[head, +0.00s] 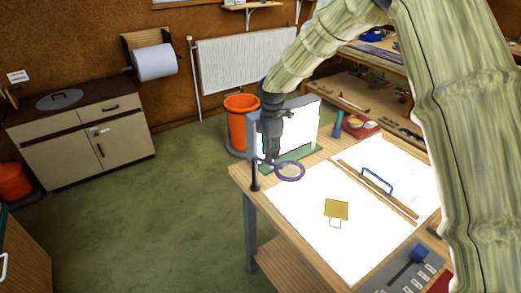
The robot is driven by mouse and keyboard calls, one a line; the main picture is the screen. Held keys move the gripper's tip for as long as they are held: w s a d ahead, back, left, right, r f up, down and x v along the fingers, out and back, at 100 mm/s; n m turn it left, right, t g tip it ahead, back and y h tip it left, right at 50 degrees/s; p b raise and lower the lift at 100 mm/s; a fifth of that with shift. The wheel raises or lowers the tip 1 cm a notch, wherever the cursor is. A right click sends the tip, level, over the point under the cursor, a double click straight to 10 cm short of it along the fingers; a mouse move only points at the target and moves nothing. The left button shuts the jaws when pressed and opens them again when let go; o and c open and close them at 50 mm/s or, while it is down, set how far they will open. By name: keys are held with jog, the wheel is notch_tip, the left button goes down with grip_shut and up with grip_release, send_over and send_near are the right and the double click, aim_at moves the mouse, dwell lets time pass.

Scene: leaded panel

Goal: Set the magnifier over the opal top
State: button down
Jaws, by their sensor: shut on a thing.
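The magnifier, with a purple ring (290,171), is at the far left corner of the workbench. My gripper (272,158) is shut on it, pointing down, with the ring just to the right of the fingers. The ring appears over the corner of the bright white opal top (305,212); its height above the surface is hard to tell. A dark upright post (254,176) stands at the bench's left edge, beside the ring; whether it belongs to the magnifier is unclear. The fingertips are small and partly merged with the magnifier.
A yellow square piece (336,208) lies on the white top. Wooden strips (376,190) and a blue handle (377,181) lie to its right. An upright white panel (292,130) stands behind my gripper. An orange bin (241,109) is on the floor. My arm hides the right side.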

jog(key=shift+s+d+f, duration=0.1)
jog(key=shift+s+f, duration=0.2)
jog(key=shift+f, duration=0.3)
jog(key=c, duration=1.3)
grip_release()
jog(key=shift+w, duration=0.15)
jog(key=shift+o, duration=0.5)
jog(key=shift+w, duration=0.3)
jog(key=shift+s+r, duration=0.2)
jog(key=shift+r, duration=0.1)
jog(key=shift+w+r, duration=0.15)
jog(key=shift+r, duration=0.4)
notch_tip(320, 180, up, 11)
jog(key=shift+f, duration=0.2)
jog(key=shift+c, duration=0.5)
